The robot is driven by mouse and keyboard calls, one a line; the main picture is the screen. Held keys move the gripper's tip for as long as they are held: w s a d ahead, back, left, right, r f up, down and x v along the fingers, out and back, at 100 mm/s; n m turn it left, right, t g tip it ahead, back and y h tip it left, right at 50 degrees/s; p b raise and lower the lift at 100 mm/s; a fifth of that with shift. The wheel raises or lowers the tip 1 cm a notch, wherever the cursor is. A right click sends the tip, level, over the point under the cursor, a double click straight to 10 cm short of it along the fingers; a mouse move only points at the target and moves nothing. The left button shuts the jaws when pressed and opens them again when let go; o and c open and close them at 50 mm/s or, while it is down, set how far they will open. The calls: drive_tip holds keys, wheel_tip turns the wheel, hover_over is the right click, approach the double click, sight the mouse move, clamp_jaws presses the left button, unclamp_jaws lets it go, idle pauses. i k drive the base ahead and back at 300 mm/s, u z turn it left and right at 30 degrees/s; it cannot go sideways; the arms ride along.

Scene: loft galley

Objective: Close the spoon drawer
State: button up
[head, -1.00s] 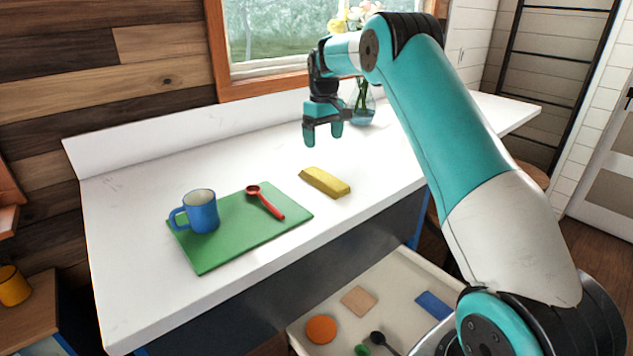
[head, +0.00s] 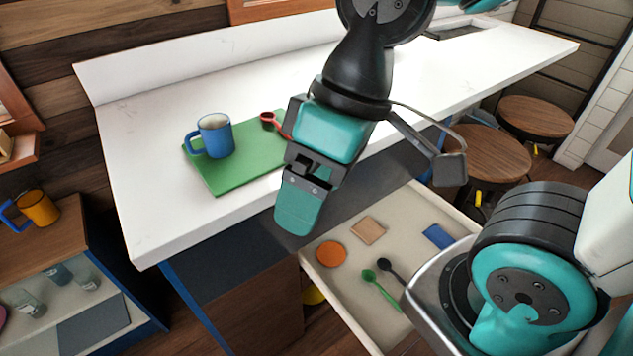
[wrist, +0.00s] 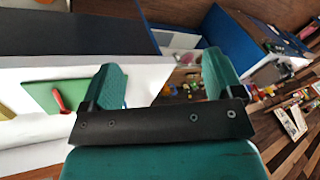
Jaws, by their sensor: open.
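The spoon drawer (head: 345,288) stands pulled out below the counter in the head view. A green spoon (head: 380,288) and a dark spoon (head: 388,268) lie in it. Its right part is hidden behind my arm. My gripper (head: 300,215) is open and empty, pointing down in front of the counter edge, above and left of the drawer in the picture. I cannot tell its exact distance from the drawer. In the wrist view both fingers of my gripper (wrist: 165,78) are spread apart with nothing between them.
An orange disc (head: 331,254), a wooden square (head: 368,230) and a blue block (head: 438,236) also lie in the drawer. A blue mug (head: 214,135) and red spoon (head: 268,118) rest on the green board (head: 232,177). Stools (head: 487,152) stand at the right.

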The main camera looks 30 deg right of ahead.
sight(410, 210)
drive_tip(key=u, duration=0.6)
drive_tip(key=k, duration=0.3)
drive_tip(key=z, duration=1.95)
